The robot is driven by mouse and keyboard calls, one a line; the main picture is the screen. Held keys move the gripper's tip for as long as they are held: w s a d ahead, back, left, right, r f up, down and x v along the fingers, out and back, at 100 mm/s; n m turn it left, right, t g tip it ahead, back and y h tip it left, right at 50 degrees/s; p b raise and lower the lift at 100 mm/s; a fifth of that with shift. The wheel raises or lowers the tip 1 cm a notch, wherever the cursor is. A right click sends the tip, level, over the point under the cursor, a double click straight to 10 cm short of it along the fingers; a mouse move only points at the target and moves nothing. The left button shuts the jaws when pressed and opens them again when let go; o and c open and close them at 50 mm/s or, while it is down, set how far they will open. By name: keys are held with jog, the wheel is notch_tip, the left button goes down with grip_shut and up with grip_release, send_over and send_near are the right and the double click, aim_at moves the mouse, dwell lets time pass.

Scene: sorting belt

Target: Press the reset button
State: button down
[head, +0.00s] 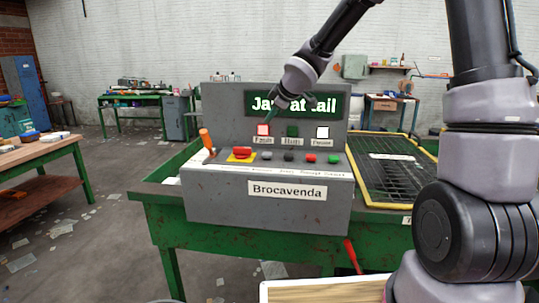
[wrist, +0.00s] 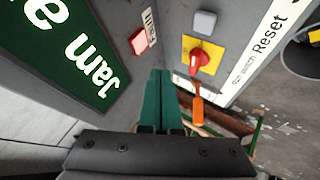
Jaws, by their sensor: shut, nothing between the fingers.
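The grey console (head: 215,205) carries a row of controls on its sloped top. My gripper (head: 272,112) is shut and empty, in front of the upright panel and above the buttons. Its green fingers (wrist: 160,73) point towards the panel and touch no button that I can see.
The lit display (head: 292,103) reads "Jam at tail". A red fault lamp (head: 263,130) is below it. Black (head: 289,156), red (head: 311,158) and green (head: 333,159) buttons stand to the right. An orange-handled lever (head: 206,139) rises at the left end. A yellow-framed mesh (head: 390,165) is beyond.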

aim_at(270, 154)
jog(key=shift+f, duration=0.1)
jog(key=shift+f, duration=4.35)
jog(key=shift+f, duration=0.15)
jog(key=shift+f, duration=0.25)
jog(key=shift+f, duration=0.5)
jog(key=shift+r, duration=0.9)
